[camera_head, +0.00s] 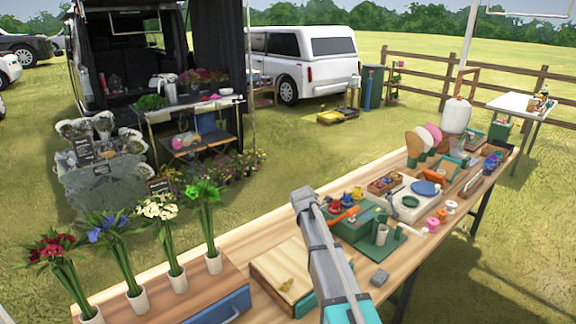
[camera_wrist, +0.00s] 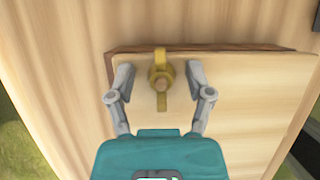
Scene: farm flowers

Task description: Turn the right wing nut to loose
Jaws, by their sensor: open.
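A brass-coloured wing nut (camera_wrist: 160,78) sits on a pale wooden board (camera_wrist: 245,100) in the wrist view. Its wings run up and down in that picture. My gripper (camera_wrist: 159,75) is open, with one grey finger on each side of the nut and a gap on both sides. Whether the fingertips touch the board I cannot tell.
Several items crowd the far end of the wooden table (camera_head: 240,246).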

